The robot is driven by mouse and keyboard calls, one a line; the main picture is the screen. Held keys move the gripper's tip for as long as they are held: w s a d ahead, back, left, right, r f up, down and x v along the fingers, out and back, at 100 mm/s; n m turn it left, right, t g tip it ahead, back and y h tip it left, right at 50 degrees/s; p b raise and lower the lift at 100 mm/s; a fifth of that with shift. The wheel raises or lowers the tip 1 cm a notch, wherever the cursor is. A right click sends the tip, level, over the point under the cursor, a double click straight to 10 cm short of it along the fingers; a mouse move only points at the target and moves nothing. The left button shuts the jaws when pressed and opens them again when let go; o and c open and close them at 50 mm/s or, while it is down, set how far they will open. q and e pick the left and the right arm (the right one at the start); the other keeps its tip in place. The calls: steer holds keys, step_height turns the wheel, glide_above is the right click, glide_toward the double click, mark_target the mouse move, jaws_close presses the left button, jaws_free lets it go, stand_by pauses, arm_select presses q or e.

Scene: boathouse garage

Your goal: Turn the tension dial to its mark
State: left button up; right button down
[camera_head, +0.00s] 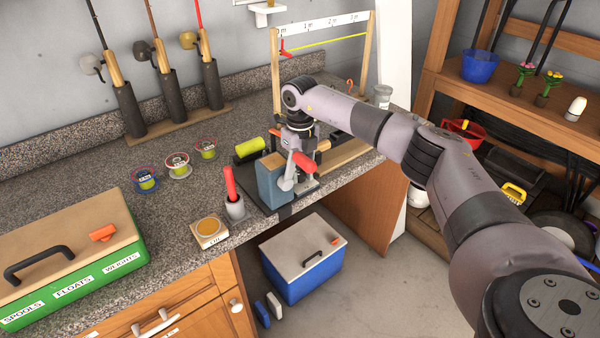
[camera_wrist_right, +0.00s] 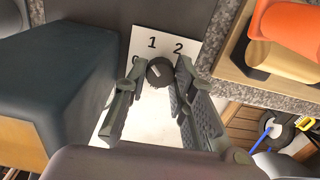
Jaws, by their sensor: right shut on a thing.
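The tension dial (camera_wrist_right: 159,72) is a small dark round knob with a white pointer line, on a white plate (camera_wrist_right: 150,38) printed with 0, 1 and 2. In the right wrist view its pointer slants towards the upper left, near the 0 and 1 side; the exact reading is unclear. My right gripper (camera_wrist_right: 157,76) has its two fingers on either side of the dial and is shut on it. In the head view my right gripper (camera_head: 298,135) reaches down to the winder at the counter's front edge, and the dial is hidden there. My left gripper is not in view.
A blue-grey block (camera_wrist_right: 55,85) stands close left of the fingers, and an orange-red handle (camera_wrist_right: 290,28) close right. A cup with a red tool (camera_head: 235,208), a tin (camera_head: 209,230) and several spools stand left on the counter. A green box (camera_head: 110,272) is further left.

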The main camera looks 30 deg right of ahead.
mark_target(300, 174)
steer(key=n, duration=0.4)
steer(key=shift+n+b, duration=0.3)
steer(key=shift+b, duration=0.05)
steer(key=n, duration=0.4)
steer(key=shift+r, duration=0.1)
steer(key=shift+b, duration=0.3)
steer(key=c, duration=1.3)
jaws_free()
step_height(300, 174, up, 12)
steer(key=shift+f, duration=0.1)
